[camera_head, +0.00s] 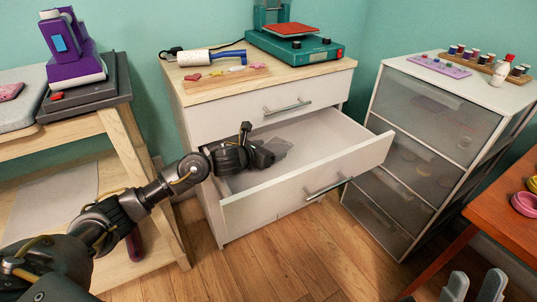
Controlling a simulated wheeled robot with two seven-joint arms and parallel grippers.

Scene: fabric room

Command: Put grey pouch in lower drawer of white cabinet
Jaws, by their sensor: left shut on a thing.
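The white cabinet (203,124) with a pale wooden top stands in the middle. Its lower drawer (298,181) is pulled out and its upper drawer (265,110) is closed. My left gripper (266,156) is over the open lower drawer, towards its left and back part. It is shut on the grey pouch (280,147), a small, partly see-through piece that shows just past the fingers. I cannot tell whether the pouch touches the drawer floor. My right gripper (474,287) shows at the bottom right edge, its two fingers apart and nothing visible between them.
A lint roller (198,58), a small board (225,77) and a green press (297,48) stand on the cabinet. A grey drawer unit (430,108) is to the right, an orange table (500,222) at the right edge. A wooden bench (119,122) is at left. The drawer's right part is empty.

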